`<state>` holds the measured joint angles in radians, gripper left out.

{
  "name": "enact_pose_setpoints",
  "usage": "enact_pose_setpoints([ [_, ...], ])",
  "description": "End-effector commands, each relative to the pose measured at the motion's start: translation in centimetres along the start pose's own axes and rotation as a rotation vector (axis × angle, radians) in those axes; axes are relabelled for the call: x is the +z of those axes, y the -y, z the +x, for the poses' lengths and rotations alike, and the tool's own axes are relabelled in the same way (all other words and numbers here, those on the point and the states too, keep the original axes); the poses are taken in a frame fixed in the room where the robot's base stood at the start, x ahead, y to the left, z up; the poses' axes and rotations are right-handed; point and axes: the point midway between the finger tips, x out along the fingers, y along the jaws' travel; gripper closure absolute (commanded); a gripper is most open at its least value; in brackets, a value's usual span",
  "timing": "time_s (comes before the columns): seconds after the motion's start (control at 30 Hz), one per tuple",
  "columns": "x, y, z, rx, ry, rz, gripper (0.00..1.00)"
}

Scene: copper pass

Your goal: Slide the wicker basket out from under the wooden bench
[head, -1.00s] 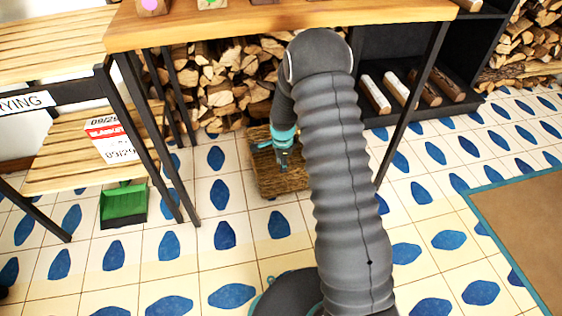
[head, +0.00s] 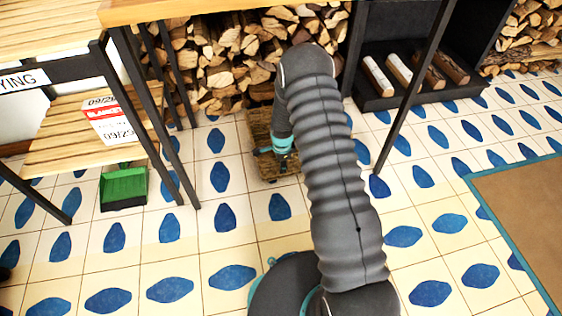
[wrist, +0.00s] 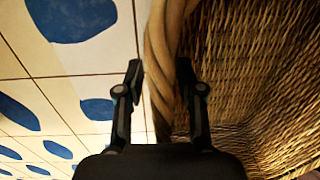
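The brown wicker basket (head: 257,130) stands on the tiled floor beneath the wooden bench (head: 190,8), in front of the firewood. My arm hides its right part in the head view. My gripper (head: 283,170) is down at the basket's near part. In the wrist view the basket's thick woven rim (wrist: 160,45) runs between my two fingers (wrist: 158,75). The left finger is outside the basket over the tiles, the right finger over its woven inside (wrist: 260,70). The fingers stand apart, close to the rim on both sides. I cannot tell whether they press on it.
Stacked firewood (head: 215,75) fills the space behind the basket. Thin black bench legs stand left (head: 150,120) and right (head: 408,100). A green dustpan (head: 123,188) lies by the slatted rack at left. A brown mat (head: 530,215) lies at right. The tiles in front are clear.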

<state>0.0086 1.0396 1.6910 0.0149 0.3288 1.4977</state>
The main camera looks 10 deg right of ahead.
Motion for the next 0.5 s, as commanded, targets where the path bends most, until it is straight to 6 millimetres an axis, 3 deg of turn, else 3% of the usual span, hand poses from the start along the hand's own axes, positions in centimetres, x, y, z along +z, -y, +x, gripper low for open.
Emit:
enact_pose_setpoints([
  [0.27, 0.00, 0.03, 0.04, -0.001, 0.000, 0.000, 0.63],
  [0.4, -0.01, 0.03, 0.03, -0.001, 0.000, 0.000, 0.98],
  [0.5, -0.01, 0.03, 0.03, -0.001, 0.000, 0.000, 1.00],
])
